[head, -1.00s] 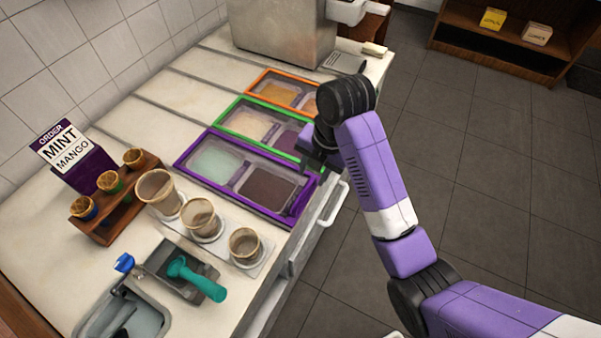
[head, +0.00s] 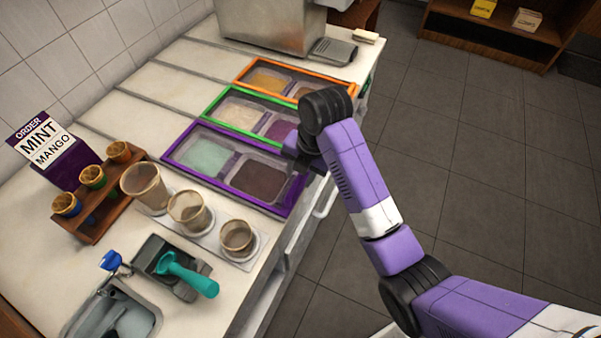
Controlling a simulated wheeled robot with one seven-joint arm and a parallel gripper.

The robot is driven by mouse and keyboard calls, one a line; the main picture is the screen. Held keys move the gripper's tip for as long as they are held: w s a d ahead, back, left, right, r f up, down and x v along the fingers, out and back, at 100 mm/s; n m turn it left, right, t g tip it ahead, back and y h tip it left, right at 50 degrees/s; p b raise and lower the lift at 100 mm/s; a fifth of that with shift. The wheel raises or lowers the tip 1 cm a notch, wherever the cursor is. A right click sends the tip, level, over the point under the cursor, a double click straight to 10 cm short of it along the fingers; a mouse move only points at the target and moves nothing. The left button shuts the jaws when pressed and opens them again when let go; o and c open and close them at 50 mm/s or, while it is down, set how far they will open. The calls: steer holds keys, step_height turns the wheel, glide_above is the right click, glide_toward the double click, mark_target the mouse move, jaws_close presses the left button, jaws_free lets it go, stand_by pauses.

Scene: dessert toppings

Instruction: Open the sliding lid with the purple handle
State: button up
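The purple-framed topping bin (head: 185,142) lies in the counter, with a pale mint-green tub (head: 207,155) on its left and a dark brown tub (head: 258,182) on its right. A clear cover seems to lie over it. A thicker purple bar, seemingly the lid's handle (head: 296,194), runs along the frame's right end. My gripper (head: 300,164) points down at the far right corner of this frame, close to the bar's far end. My wrist hides most of the gripper. I cannot tell whether its fingers are open or touch the handle.
Green-framed (head: 211,103) and orange-framed (head: 243,72) bins lie behind the purple one. Cups (head: 188,210), a cone rack (head: 108,208), an order sign (head: 52,150) and a teal-handled scoop (head: 188,275) stand nearer. The floor right of the counter is free.

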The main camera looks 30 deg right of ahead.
jaws_close()
stand_by(1.3)
